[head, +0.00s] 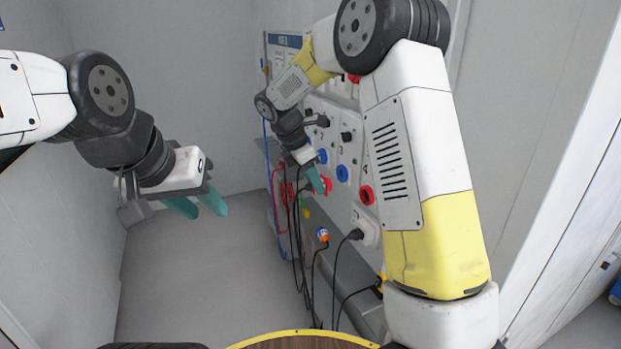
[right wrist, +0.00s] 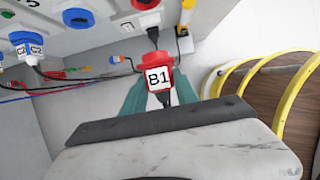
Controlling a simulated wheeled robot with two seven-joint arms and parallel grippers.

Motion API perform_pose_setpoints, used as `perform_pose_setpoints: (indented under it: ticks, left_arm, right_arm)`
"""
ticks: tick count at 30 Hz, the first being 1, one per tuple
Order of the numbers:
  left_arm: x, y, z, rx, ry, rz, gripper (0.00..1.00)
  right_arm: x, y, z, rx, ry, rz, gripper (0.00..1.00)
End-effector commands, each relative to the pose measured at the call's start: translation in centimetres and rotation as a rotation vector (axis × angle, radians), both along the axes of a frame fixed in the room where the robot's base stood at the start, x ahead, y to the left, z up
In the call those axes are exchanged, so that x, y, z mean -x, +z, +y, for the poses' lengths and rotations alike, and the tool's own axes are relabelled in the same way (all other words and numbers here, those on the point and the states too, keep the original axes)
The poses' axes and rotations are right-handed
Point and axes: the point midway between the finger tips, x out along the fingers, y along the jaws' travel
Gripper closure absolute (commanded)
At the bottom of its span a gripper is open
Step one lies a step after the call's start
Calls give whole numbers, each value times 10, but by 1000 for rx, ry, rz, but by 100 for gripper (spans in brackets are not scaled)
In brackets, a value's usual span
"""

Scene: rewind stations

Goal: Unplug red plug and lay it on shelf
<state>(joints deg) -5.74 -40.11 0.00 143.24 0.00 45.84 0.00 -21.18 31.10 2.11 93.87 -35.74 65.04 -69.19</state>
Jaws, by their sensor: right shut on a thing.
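The red plug (right wrist: 157,78), labelled B1, sits between the teal fingers of my right gripper (right wrist: 158,94), which is shut on it. In the right wrist view its red end looks clear of the panel, with pale floor behind it. In the head view my right gripper (head: 319,181) is in front of the socket panel (head: 349,150), with red showing beside its fingers. My left gripper (head: 207,208) is open and empty, well left of the panel. A grey shelf (head: 345,267) runs along below the panel.
A red socket (head: 367,195) and a blue socket (head: 342,173) are on the panel. A black plug (head: 355,234) is in a white outlet. An orange-blue plug (head: 322,234) and several hanging cables are near the shelf.

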Motion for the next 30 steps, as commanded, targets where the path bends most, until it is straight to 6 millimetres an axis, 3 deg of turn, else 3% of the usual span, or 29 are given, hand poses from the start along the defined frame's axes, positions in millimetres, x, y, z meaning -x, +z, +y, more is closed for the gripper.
perform_pose_setpoints:
  ticks: [30]
  left_arm:
    - [0,0,0,0,0,0,64]
  right_arm:
    - [6,0,17,0,1,-1,100]
